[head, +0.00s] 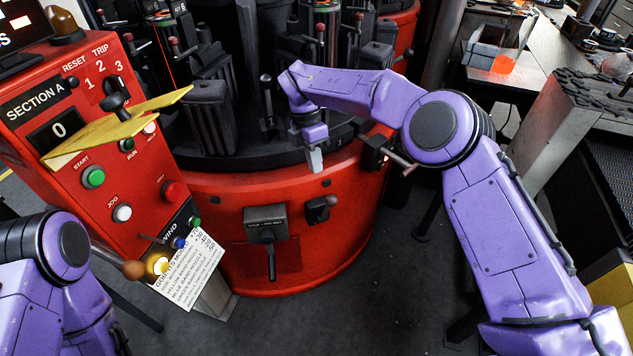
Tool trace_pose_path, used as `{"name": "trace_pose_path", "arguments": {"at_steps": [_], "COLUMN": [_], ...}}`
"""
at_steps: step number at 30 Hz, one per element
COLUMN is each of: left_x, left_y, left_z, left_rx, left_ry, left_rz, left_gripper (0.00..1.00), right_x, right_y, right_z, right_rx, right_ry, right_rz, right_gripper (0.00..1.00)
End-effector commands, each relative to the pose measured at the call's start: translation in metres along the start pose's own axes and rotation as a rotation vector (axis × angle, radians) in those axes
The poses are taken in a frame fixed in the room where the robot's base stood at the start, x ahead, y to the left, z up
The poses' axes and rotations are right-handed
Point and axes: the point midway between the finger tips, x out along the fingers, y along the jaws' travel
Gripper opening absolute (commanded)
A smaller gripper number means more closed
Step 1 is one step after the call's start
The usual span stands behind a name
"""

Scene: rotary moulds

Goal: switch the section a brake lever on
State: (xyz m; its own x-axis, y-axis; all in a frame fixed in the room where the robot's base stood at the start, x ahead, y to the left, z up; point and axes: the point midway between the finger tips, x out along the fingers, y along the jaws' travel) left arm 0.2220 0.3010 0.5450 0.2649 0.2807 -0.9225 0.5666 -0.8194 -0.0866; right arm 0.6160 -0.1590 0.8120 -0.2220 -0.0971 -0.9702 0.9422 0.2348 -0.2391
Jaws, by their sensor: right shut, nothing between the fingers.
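A dark grey box (265,222) with a small label and a handle (271,262) pointing down is mounted on the front of the red round base (335,240). The label is too small to read surely, so I cannot confirm that this is the section A brake lever. My right gripper (315,160) hangs fingers down just above the rim of the red base, up and right of this handle and apart from it. It is shut and holds nothing. My left arm shows at the lower left, but its gripper is out of view.
The red SECTION A panel (62,92) stands at left with buttons, a yellow guard (120,125) and a ball-ended lever (133,270). A small black switch (318,208) and another black box (375,152) sit on the base. Dark moulds (208,120) stand above it. The floor before it is clear.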

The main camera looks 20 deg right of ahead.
Motion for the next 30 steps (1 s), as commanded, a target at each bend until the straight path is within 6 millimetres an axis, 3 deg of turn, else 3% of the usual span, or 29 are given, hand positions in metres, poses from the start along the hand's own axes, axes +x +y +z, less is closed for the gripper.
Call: {"name": "trace_pose_path", "arguments": {"at_steps": [10,21,30], "left_x": [-0.001,-0.006,-0.008], "left_y": [0.0,-0.001,-0.001], "left_z": [0.0,-0.002,-0.003], "left_rx": [0.0,0.0,0.0], "left_ry": [-0.001,-0.001,-0.001], "left_rz": [-0.001,-0.001,-0.001], "left_gripper": [0.43,0.43,0.43], "right_x": [0.006,0.074,0.1], "right_y": [-0.001,-0.001,0.0], "right_z": [0.002,0.0,0.0], "right_rx": [0.002,-0.002,-0.001], "right_ry": [0.0,-0.001,-0.001], "right_rz": [-0.002,-0.004,0.0], "right_gripper": [0.0,0.0,0.0]}}
